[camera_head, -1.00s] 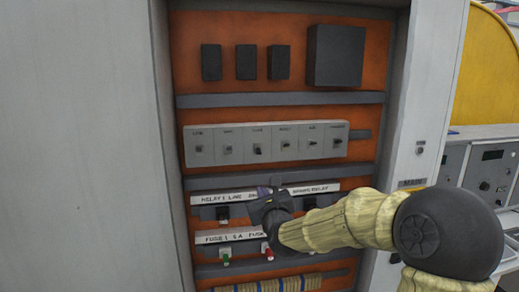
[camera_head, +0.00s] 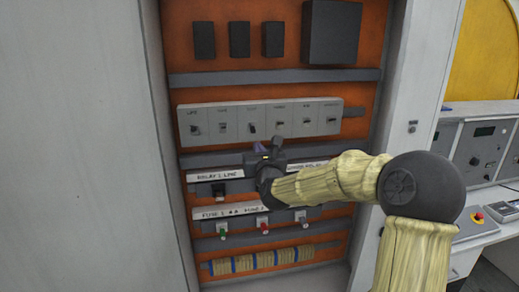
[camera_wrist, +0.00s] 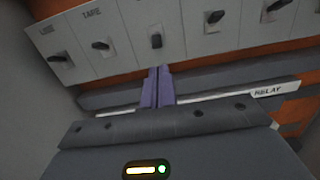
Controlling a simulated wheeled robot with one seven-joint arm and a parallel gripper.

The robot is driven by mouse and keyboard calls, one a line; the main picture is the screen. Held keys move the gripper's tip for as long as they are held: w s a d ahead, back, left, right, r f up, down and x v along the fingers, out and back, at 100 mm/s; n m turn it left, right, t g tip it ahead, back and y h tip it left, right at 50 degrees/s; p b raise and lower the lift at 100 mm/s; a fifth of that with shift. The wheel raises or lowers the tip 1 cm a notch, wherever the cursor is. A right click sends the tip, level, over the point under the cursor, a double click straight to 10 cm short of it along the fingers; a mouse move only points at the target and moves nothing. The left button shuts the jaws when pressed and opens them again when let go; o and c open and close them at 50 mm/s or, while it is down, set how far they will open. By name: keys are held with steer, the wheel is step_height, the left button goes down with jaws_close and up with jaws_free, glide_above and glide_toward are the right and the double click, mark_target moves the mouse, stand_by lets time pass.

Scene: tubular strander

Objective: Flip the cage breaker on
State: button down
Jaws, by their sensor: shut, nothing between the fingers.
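A grey breaker strip (camera_head: 262,117) runs across the orange panel, with several breakers in a row. In the wrist view the first two are labelled LINE and TAPE. The third breaker's lever (camera_wrist: 156,40) stands roughly upright in the wrist view, while the LINE lever (camera_wrist: 57,57) and TAPE lever (camera_wrist: 101,45) lie more sideways. The other labels are too small or cut off, so I cannot read which breaker is the cage one. My gripper (camera_wrist: 158,70) is shut and empty, its purple fingertips just below the third breaker, seemingly apart from its lever. It also shows in the head view (camera_head: 260,149).
Below the strip sit a relay row with a white label (camera_head: 219,176) and a fuse row with green (camera_head: 223,235), red and white-blue fuses. A terminal strip (camera_head: 250,262) lies lower. The cabinet's side walls flank the panel. A console (camera_head: 485,155) stands at right.

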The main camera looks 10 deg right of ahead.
mark_target(253, 130)
steer(key=w, duration=0.1)
steer(key=w+p, duration=0.1)
steer(key=w, duration=0.1)
steer(key=w+p, duration=0.1)
steer(key=w, duration=0.1)
steer(key=shift+w+r, duration=0.1)
steer(key=shift+r, duration=0.25)
steer(key=shift+w+f+p, duration=0.1)
steer(key=shift+w+p, duration=0.25)
steer(key=shift+w, duration=0.15)
steer(key=shift+d, duration=0.15)
steer(key=shift+g+p, duration=0.3)
steer(key=shift+p, duration=0.05)
